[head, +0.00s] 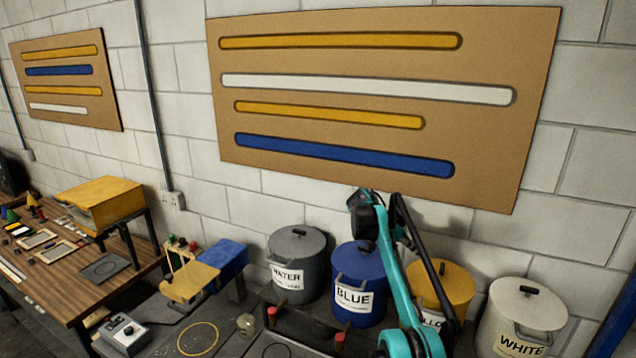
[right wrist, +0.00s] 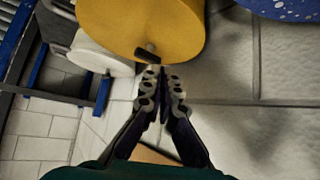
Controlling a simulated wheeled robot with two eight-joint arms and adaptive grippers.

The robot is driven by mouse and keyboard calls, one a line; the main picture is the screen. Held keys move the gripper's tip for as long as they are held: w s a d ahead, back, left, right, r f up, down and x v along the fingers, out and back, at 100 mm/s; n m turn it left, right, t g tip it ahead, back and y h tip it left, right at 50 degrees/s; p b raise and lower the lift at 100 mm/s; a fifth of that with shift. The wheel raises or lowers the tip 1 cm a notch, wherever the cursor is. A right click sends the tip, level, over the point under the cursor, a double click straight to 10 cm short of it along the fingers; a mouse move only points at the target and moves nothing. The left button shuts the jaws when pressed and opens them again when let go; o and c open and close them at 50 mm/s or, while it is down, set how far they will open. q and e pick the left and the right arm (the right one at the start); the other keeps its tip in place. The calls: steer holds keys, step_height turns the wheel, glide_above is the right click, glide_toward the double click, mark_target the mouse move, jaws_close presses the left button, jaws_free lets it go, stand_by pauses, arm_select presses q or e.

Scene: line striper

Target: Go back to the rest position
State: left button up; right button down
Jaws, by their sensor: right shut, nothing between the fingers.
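My right gripper (right wrist: 163,78) is shut and empty, its fingers together in the right wrist view. The tips appear just below the yellow bucket (right wrist: 150,20) and its dark handle; I cannot tell the gap. In the head view my teal and black right arm (head: 395,270) rises from the bottom in front of the bucket row. It partly covers the blue bucket (head: 358,270) and the yellow bucket (head: 455,285). I cannot make out the right fingertips there. My left gripper is in neither view.
The grey WATER bucket (head: 297,245) and WHITE bucket (head: 530,315) flank the others along the wall. A board with coloured stripes (head: 370,55) hangs above. A wooden table (head: 50,285) stands at left, beside a stand with a blue block (head: 215,262).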

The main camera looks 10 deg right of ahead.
steer(key=s+a+f+n+t+y+b, duration=0.25)
steer(key=s+a+f+n+b, duration=0.3)
steer(key=s+b, duration=0.3)
steer(key=s+a+f+n+t+y+b, duration=0.2)
steer(key=s+a+f+n+y+b, duration=0.15)
steer(key=s+a+n+b, duration=0.35)
steer(key=s+a+f+n+t+y+b, duration=0.1)
steer(key=s+f+b, duration=0.3)
steer(key=s+f, duration=0.4)
steer(key=s+a+f+n+t+y+b, duration=0.1)
steer(key=s+a+f+b, duration=0.3)
steer(key=s+f, duration=0.5)
steer(key=s+a+f+n+t+y+b, duration=0.1)
steer(key=s+a+f+n+b, duration=0.2)
steer(key=s+f+b, duration=0.2)
steer(key=s+f, duration=0.3)
steer(key=f, duration=0.2)
steer(key=shift+s+a+f+n, duration=0.2)
steer(key=shift+s+f+n, duration=0.1)
steer(key=shift+f+n, duration=0.05)
